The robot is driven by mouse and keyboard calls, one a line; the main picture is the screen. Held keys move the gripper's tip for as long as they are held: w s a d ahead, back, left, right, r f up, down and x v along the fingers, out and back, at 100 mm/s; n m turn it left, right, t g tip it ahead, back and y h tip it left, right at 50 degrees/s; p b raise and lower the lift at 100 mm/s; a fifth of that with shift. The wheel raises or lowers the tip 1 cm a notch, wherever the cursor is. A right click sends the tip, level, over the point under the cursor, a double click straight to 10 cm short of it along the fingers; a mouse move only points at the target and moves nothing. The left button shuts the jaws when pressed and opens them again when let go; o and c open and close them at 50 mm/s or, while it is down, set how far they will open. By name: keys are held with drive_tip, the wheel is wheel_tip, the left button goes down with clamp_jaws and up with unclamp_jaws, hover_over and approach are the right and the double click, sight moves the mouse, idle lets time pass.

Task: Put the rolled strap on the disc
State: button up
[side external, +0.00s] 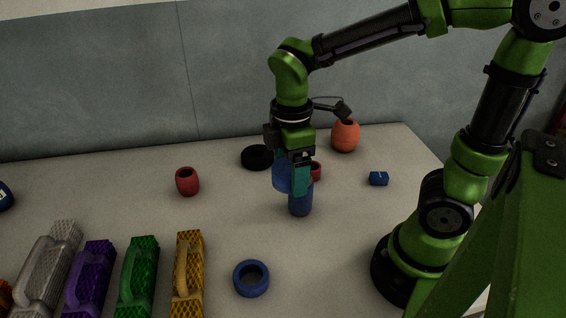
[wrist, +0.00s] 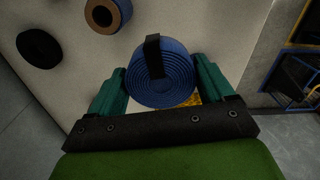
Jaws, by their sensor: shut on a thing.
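The rolled strap (wrist: 163,75) is a blue coil with a black band across it. In the wrist view its spiral face shows between the two teal fingers of my gripper (wrist: 165,88), which is shut on it. In the side view the strap (side external: 281,176) is partly hidden by my gripper (side external: 292,178) and is held above the table. The disc (side external: 257,157) is black and lies flat on the table, behind and left of my gripper; it also shows at the upper left of the wrist view (wrist: 39,48).
A red barrel (side external: 187,181) stands left, an orange one (side external: 345,135) behind right. A small blue block (side external: 378,178) lies right.

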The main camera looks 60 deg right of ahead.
drive_tip(key=w+d+r, duration=0.2)
drive_tip(key=w, duration=0.4)
drive_tip(key=m, duration=0.2)
hover_over(257, 153)
wheel_tip(257, 153, down, 12)
drive_tip(key=shift+s+f, duration=0.1)
drive_tip(key=shift+f, duration=2.05)
